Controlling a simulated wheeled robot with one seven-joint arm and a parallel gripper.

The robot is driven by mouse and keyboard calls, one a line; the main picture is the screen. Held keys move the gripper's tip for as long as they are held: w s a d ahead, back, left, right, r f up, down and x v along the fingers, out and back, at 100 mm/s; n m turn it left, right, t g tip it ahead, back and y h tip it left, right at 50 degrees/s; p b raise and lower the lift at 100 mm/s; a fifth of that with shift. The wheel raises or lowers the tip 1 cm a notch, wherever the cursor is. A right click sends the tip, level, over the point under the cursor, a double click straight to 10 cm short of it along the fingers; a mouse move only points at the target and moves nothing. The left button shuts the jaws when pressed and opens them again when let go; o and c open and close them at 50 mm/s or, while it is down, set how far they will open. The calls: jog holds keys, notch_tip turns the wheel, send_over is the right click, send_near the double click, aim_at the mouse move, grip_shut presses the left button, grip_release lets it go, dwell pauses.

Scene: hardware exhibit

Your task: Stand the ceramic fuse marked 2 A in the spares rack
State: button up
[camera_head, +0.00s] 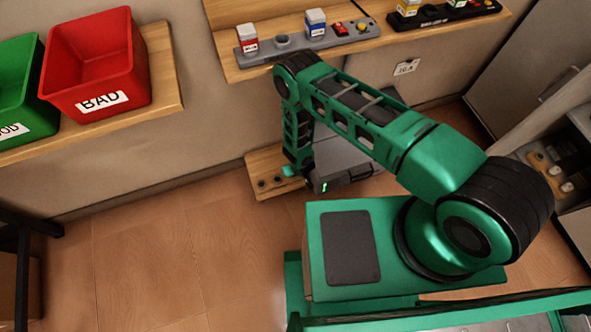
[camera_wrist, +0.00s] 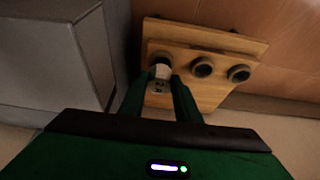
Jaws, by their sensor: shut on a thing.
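In the wrist view my gripper (camera_wrist: 163,78) has its two green fingers closed around a pale ceramic fuse (camera_wrist: 161,71). Small dark marks show on the fuse, too blurred to read. The spares rack (camera_wrist: 215,44) is a light wooden block with three dark round sockets in a row. The fuse's far end is at the leftmost socket in that view; I cannot tell whether it is inside or just above it. In the head view the rack (camera_head: 257,161) is low by the wall, and my gripper (camera_head: 291,171) is over its right part. The fuse cannot be made out there.
A grey box (camera_wrist: 55,50) stands close on the left of the rack in the wrist view; it also shows in the head view (camera_head: 345,160). A red BAD bin (camera_head: 97,62) and a green bin (camera_head: 18,85) sit on the left shelf. A grey panel (camera_head: 308,41) with coloured fuses is on the upper shelf.

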jog(key=shift+f, duration=0.9)
dwell(1.9)
jog(key=o, duration=1.6)
jog(key=shift+r, duration=0.1)
jog(key=shift+s+r, duration=0.1)
jog(key=shift+r, duration=3.3)
